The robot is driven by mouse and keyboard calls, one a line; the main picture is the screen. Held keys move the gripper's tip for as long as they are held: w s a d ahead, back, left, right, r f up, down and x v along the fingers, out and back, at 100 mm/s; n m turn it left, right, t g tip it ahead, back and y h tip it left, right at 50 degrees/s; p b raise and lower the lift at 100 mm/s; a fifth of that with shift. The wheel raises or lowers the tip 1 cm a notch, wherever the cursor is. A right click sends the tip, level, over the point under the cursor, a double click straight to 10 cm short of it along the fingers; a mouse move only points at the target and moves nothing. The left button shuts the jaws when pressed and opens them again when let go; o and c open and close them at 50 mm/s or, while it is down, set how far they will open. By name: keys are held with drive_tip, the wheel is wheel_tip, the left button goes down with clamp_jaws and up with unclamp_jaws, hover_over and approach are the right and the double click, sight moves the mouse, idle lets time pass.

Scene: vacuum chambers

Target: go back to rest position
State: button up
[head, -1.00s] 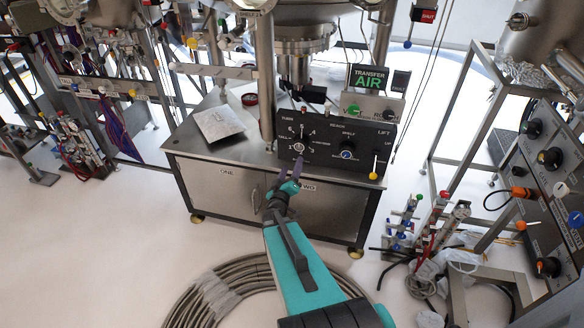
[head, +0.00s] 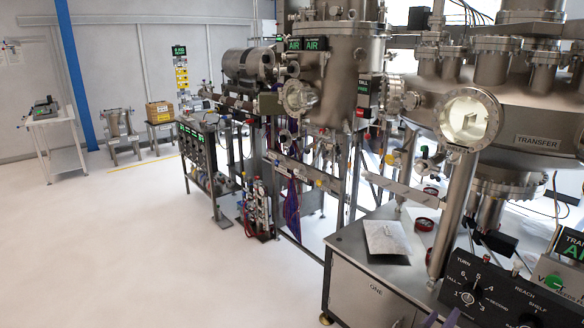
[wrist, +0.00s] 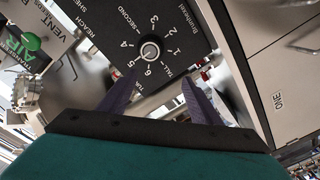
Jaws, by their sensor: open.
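My gripper (wrist: 158,90) shows in the wrist view with its two dark purple fingers spread apart and nothing between them. The round TURN knob (wrist: 150,52) lies just beyond the fingertips, on the black control panel (wrist: 185,18), and looks apart from them. In the head view the TURN knob (head: 467,298) sits at the lower right on the black panel (head: 505,307). Almost all of my arm is outside the head view; only a small piece may show at its bottom edge.
The steel cabinet marked ONE (head: 362,296) stands under the panel, with a flat plate (head: 387,238) on its top. A steel post (head: 456,215) rises beside the panel. Chambers and racks stand behind. The white floor (head: 150,235) at left is clear.

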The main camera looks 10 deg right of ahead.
drive_tip(key=w+a+f+n+t+y, duration=0.1)
drive_tip(key=w+a+f+n+y, duration=0.15)
drive_tip(key=a, duration=0.45)
drive_tip(key=w+a+f+n+t+y, duration=0.1)
drive_tip(key=w+a+f+y, duration=0.1)
drive_tip(key=a+f, duration=0.35)
drive_tip(key=w+a+f+n+t+y, duration=0.1)
drive_tip(key=w+a+f+n+y, duration=0.15)
drive_tip(key=a, duration=0.55)
drive_tip(key=s+a+f+n+g+y, duration=0.1)
drive_tip(key=s+a+f+g+y, duration=0.2)
drive_tip(key=a+f, duration=0.45)
drive_tip(key=s+a+f+n+g+y, duration=0.15)
drive_tip(key=a+f+y, duration=0.35)
drive_tip(key=a, duration=0.5)
drive_tip(key=s+a+f+g+y, duration=0.1)
drive_tip(key=s+a+f+g, duration=0.25)
drive_tip(key=s, duration=0.45)
drive_tip(key=s+a+f+g, duration=0.2)
drive_tip(key=s+f, duration=0.2)
drive_tip(key=s, duration=0.3)
drive_tip(key=s+d+r+m+g, duration=0.1)
drive_tip(key=s+m+g, duration=0.2)
drive_tip(key=s, duration=0.6)
drive_tip(key=s+d+r+m+g+h, duration=0.1)
drive_tip(key=s+m+g, duration=0.2)
drive_tip(key=s+g, duration=0.2)
drive_tip(key=s, duration=0.3)
drive_tip(key=shift+s+r+g, duration=0.35)
drive_tip(key=shift+s+g, duration=0.05)
